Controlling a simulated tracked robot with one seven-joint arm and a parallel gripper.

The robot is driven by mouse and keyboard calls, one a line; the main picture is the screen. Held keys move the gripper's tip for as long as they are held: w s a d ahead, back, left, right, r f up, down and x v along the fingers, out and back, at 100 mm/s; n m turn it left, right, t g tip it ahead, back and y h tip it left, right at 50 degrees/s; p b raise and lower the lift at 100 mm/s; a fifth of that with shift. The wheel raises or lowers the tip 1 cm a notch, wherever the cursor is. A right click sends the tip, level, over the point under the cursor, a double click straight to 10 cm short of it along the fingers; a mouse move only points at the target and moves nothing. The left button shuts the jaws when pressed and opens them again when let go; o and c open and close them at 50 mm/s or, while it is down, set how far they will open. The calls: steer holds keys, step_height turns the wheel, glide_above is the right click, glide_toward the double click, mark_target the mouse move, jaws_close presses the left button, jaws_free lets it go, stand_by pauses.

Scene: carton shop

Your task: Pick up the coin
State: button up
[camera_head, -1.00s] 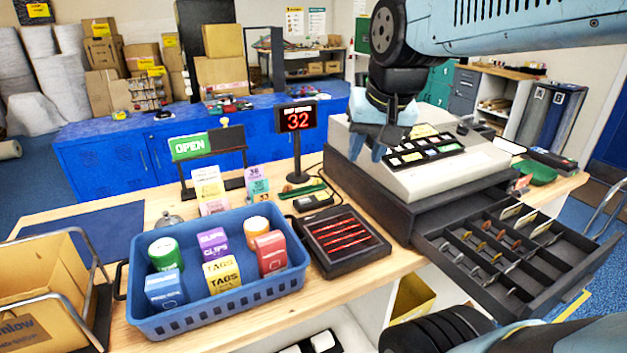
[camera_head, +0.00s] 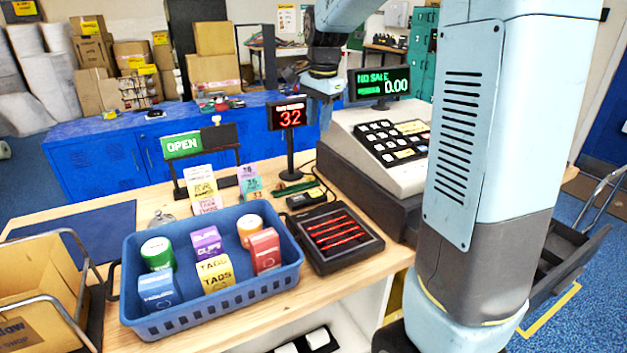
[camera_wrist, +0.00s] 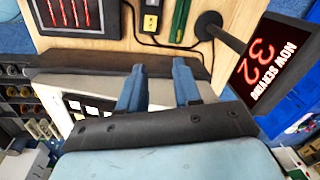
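Coins show as small blurred discs in the compartments of the open cash drawer at the left edge of the wrist view (camera_wrist: 30,112); I cannot tell them apart there. In the head view my arm hides most of the drawer, and only its right end (camera_head: 568,262) shows, with no coin visible. My gripper (camera_head: 324,112) is up beside the red "32" display, left of the register's screen. In the wrist view my gripper (camera_wrist: 158,72) has its two blue fingers apart with nothing between them. It is over the register and counter, away from the drawer.
The cash register (camera_head: 405,178) stands behind the drawer, its green screen (camera_head: 382,83) reading 0.00. The "32" display (camera_head: 288,116) is close to my gripper. A blue basket (camera_head: 215,308) of boxes and a black tray (camera_head: 338,258) with red strips stand on the counter.

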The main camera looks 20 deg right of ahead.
steer(key=w+f+m+g, duration=0.1)
steer(key=w+f+m, duration=0.2)
steer(key=w+f, duration=0.35)
glide_above(309, 181)
steer(key=w, duration=0.1)
steer(key=shift+m, duration=0.4)
step_height(309, 181, down, 8)
steer(key=shift+s+f, duration=0.15)
steer(key=shift+f, duration=1.15)
steer(key=shift+s+f, duration=0.15)
steer(key=shift+f, duration=1.15)
steer(key=shift+c, duration=0.5)
jaws_close()
